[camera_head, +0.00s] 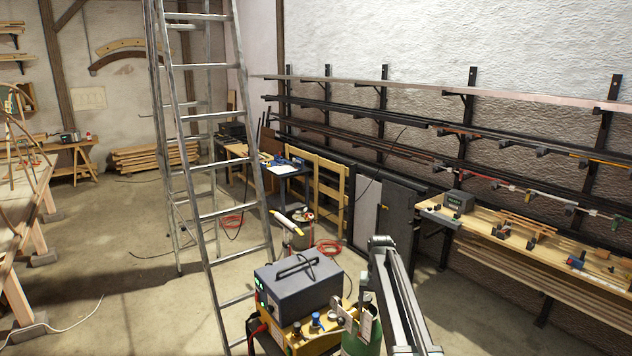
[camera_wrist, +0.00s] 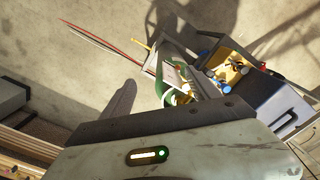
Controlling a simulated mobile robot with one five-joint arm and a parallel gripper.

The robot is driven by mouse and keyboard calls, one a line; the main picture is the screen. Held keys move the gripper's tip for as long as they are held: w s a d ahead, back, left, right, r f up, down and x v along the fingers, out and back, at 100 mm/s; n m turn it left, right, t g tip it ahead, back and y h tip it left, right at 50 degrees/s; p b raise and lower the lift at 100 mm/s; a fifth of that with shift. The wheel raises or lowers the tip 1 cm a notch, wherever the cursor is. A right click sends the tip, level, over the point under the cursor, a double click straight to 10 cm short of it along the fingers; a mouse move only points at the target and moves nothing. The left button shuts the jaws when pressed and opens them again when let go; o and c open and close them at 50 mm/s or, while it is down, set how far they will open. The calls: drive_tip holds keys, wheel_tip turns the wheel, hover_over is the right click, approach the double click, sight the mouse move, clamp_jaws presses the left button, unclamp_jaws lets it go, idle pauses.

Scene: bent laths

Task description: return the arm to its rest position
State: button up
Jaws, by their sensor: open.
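My arm (camera_head: 400,295) rises at the bottom right of the head view, its joint bent at the top, just right of the welding cart. In the wrist view a pale housing with a lit green indicator and a dark, bolted front edge fills the bottom; I take it as part of my gripper (camera_wrist: 160,120). No object shows held there.
A yellow welding cart (camera_head: 283,333) carries a grey machine (camera_head: 298,283) and a green cylinder (camera_head: 360,345) close beside my arm. A ladder (camera_head: 190,130) stands left. A workbench (camera_head: 540,250) and wall racks run right. Concrete floor (camera_head: 120,240) is open at left.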

sight(371, 315)
drive_tip(key=f+b, duration=0.2)
drive_tip(key=f, duration=0.1)
drive_tip(key=f+b, duration=0.1)
drive_tip(key=shift+w+a+f, duration=0.3)
drive_tip(key=shift+w, duration=0.1)
drive_tip(key=s+a+f+b, duration=0.2)
drive_tip(key=s+f+b, duration=1.7)
drive_tip(key=s+b, duration=0.15)
drive_tip(key=s+n, duration=0.2)
drive_tip(key=s, duration=0.6)
drive_tip(key=shift+f, duration=0.2)
drive_tip(key=shift+s+d, duration=0.1)
drive_tip(key=shift+s, duration=0.05)
drive_tip(key=shift+c, duration=0.3)
